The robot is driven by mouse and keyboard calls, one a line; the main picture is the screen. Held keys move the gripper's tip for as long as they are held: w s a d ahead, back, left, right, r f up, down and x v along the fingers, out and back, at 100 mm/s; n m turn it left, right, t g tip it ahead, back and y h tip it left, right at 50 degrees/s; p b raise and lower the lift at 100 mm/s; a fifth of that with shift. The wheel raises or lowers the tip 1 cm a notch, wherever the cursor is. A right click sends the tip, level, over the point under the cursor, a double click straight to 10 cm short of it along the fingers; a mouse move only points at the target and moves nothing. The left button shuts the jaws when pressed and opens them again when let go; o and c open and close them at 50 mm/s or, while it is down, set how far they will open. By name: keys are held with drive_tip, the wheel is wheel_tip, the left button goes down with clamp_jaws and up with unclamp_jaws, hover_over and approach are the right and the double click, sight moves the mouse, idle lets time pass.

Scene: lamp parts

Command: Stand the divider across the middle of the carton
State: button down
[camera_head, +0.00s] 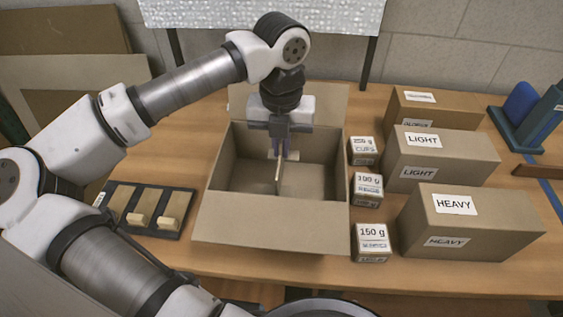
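The open carton (272,220) stands on the table with its flaps folded outward. The divider (280,172) is a thin cardboard panel, seen nearly edge-on inside the carton near its middle, running from front to back. My gripper (281,150) points down into the carton at the divider's top edge. Its fingers are on either side of the divider's top and look closed on it. The divider looks upright. Whether its lower edge touches the carton floor is hard to tell.
Small weight boxes (372,243) stand in a column right of the carton. Larger cartons marked HEAVY (470,225) and LIGHT (440,160) stand farther right. A dark tray (115,203) with tan pieces lies to the left. A blue stand (530,118) is at the far right.

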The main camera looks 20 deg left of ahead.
sight(281, 167)
drive_tip(key=shift+f+p, duration=0.5)
drive_tip(key=shift+f, duration=2.85)
drive_tip(key=shift+f, duration=0.15)
drive_tip(key=c, duration=1.6)
unclamp_jaws()
wheel_tip(281, 167, up, 12)
drive_tip(key=shift+r+b, duration=0.25)
drive_tip(key=shift+b, duration=0.75)
